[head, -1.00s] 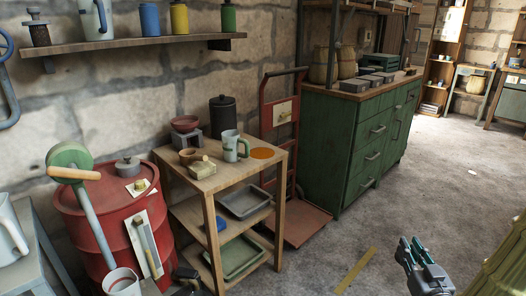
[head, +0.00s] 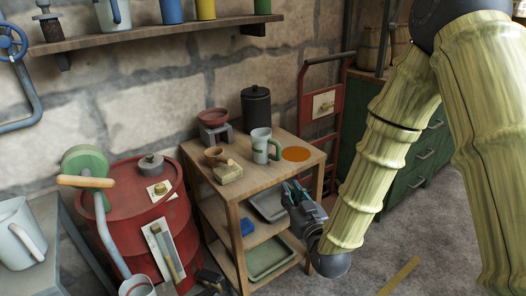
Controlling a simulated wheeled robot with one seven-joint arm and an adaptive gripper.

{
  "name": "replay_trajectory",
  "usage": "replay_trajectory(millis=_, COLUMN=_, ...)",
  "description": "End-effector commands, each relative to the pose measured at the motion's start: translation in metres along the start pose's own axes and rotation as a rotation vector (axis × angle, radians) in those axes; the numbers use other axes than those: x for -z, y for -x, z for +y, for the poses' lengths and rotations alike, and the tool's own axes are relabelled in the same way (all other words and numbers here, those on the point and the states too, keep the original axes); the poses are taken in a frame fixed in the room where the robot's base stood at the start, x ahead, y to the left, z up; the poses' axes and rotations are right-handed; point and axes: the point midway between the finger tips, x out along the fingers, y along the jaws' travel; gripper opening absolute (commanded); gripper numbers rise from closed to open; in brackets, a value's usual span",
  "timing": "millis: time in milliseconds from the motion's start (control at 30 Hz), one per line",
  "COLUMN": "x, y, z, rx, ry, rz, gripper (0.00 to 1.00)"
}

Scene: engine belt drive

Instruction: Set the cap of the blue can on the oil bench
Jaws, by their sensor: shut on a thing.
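The blue can (head: 172,11) stands on the wall shelf at the upper left, its top cut off by the picture edge. The wooden bench (head: 262,178), which seems to be the oil bench, has a flat orange round patch (head: 296,154) at the right of its top. My gripper (head: 294,188) is in front of the bench's right side, below top level in the picture. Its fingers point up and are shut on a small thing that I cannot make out. I cannot identify the can's cap.
The bench top holds a mug (head: 262,147), a black canister (head: 256,106), a red bowl on a stand (head: 213,120), a small bowl and a block. A small blue thing (head: 247,227) and trays lie on its lower shelves. A red drum (head: 140,212) stands left; a red hand truck (head: 323,104) stands behind right.

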Motion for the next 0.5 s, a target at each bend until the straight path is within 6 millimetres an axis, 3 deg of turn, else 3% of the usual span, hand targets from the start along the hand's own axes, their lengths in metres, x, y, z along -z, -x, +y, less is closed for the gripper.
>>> replay_trajectory(millis=33, x=0.021, y=-0.008, z=-0.025, rx=0.016, ry=-0.004, rz=0.002, gripper=0.00)
replay_trajectory(millis=200, x=0.056, y=-0.020, z=-0.084, rx=0.040, ry=-0.039, rz=-0.003, gripper=0.00)
replay_trajectory(millis=333, x=0.071, y=-0.024, z=-0.114, rx=0.052, ry=-0.062, rz=-0.014, gripper=0.00)
replay_trajectory(millis=500, x=0.080, y=-0.025, z=-0.137, rx=0.059, ry=-0.073, rz=-0.022, gripper=0.00)
